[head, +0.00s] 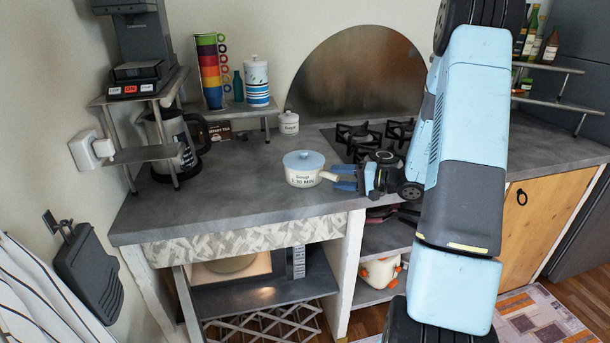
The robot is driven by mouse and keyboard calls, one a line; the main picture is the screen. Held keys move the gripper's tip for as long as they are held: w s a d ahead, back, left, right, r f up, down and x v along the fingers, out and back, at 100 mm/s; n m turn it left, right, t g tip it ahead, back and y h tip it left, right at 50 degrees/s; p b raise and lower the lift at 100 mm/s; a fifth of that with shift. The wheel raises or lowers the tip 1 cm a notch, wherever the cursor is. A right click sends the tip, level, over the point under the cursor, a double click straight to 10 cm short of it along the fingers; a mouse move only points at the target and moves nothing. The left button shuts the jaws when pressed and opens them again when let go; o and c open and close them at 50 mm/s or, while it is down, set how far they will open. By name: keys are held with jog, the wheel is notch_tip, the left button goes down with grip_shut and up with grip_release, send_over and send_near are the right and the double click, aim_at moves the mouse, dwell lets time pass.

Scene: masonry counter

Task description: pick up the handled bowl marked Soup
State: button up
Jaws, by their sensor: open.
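The handled bowl marked Soup (303,177) is a small cream bowl with a light blue lid and dark lettering. It stands upright on the grey counter (240,195), near the front edge, with its short handle pointing right. My gripper (345,180) is just right of the bowl, with blue fingers pointing left at the handle. The fingers are open and appear to lie around or beside the handle; I cannot tell whether they touch it. My arm reaches in from the right and hides part of the counter.
A gas hob (375,138) lies behind my gripper. A small white jar (289,123) stands behind the bowl. The counter left of the bowl is clear.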

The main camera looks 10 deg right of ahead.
aim_at(331, 176)
jog(key=x, duration=0.3)
jog(key=shift+w+a, duration=0.1)
jog(key=shift+c, duration=0.4)
grip_shut()
